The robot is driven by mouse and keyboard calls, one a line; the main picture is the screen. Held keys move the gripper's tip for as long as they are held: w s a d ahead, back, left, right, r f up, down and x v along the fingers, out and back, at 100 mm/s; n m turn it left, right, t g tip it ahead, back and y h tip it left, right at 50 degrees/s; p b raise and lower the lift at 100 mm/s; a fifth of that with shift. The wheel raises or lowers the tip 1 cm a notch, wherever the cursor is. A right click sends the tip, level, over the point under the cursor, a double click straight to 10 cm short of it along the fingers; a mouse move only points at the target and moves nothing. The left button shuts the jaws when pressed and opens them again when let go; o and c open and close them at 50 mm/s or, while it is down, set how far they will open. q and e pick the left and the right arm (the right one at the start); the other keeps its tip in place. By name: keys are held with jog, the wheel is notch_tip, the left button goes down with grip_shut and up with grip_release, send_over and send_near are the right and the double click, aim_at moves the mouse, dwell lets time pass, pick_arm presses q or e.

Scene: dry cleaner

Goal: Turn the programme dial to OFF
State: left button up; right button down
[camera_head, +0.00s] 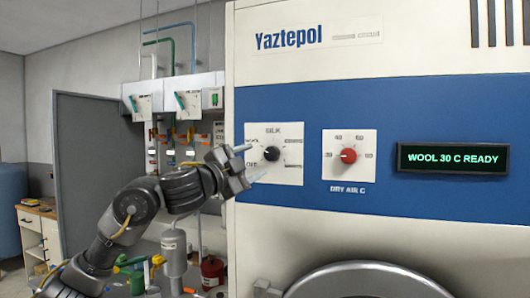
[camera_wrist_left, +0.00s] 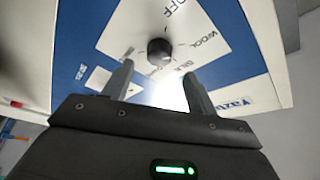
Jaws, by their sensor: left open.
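The programme dial (camera_head: 271,154) is a black knob on a white plate of the machine's blue band, with labels around it, among them SILK at the top, WOOL at upper left and OFF at lower left. The knob's pointer is too small to read. The display (camera_head: 453,158) reads "WOOL 30 C READY". My left gripper (camera_head: 250,163) is open and empty, just left of the dial in the head view, its fingers towards the panel. In the left wrist view the dial (camera_wrist_left: 160,51) stands ahead of the fingertips, between their lines, apparently untouched. My right gripper is not in view.
A red drying-air dial (camera_head: 348,156) sits on its own plate right of the programme dial. A round door (camera_head: 368,282) is below. Wall valves and pipes (camera_head: 180,100), a grey door (camera_head: 92,160) and bottles (camera_head: 173,255) stand to the left.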

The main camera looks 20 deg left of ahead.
aim_at(270, 155)
pick_arm(q)
jog(key=p+x, duration=0.2)
jog(key=x, duration=0.4)
jog(key=shift+c, duration=0.4)
jog(key=c, duration=0.9)
jog(key=shift+d+f+n+t+b, duration=0.1)
jog(key=shift+f+n+t+b, duration=0.2)
jog(key=shift+n+b, duration=0.8)
jog(key=n+t+y+b, duration=0.1)
jog(key=n+b, duration=0.1)
jog(key=n, duration=0.1)
jog(key=n+t+y+b, duration=0.1)
jog(key=n+b, duration=0.1)
jog(key=shift+s+d+f+n, duration=0.1)
jog(key=shift+d+f+n, duration=0.1)
jog(key=shift+n, duration=0.2)
jog(key=n+y+b, duration=0.1)
jog(key=n, duration=0.1)
jog(key=n+t+y+b, duration=0.1)
jog(key=n, duration=0.1)
jog(key=shift+d+n+b, duration=0.1)
jog(key=shift+n+b, duration=0.2)
jog(key=shift+b, duration=0.05)
jog(key=shift+r+n+y+b, duration=0.2)
jog(key=shift+n+y+b, duration=0.6)
jog(key=shift+n, duration=0.7)
jog(key=shift+y, duration=0.3)
jog(key=shift+r+n, duration=0.1)
jog(key=shift+n, duration=0.4)
